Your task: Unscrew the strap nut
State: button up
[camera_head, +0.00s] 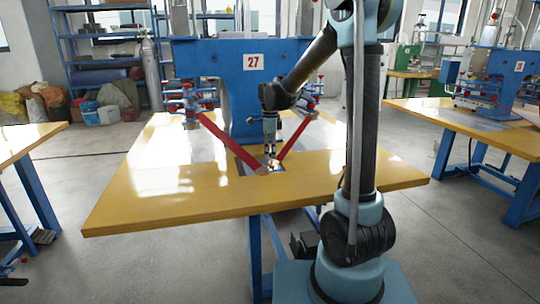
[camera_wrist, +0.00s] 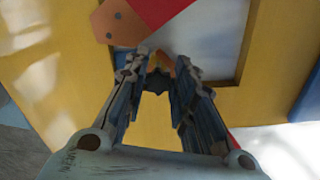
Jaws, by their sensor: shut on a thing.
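My gripper (camera_head: 270,148) points straight down over the table, at the near edge of the opening below the blue press. In the wrist view its two fingers (camera_wrist: 158,75) are closed around a small dark lobed part, the strap nut (camera_wrist: 157,83). Most of the nut is hidden by the fingers. Two red straps (camera_head: 226,144) slope down from the press sides and meet near the fingertips. The strap's fixing under the nut is not clear.
The blue press (camera_head: 222,62) marked 27 stands behind my gripper. The yellow tabletop (camera_head: 130,205) is mostly bare around it. Other yellow work tables stand at left (camera_head: 30,140) and right (camera_head: 440,108). A blue shelf (camera_head: 105,50) is at the back left.

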jog(key=shift+r, duration=1.25)
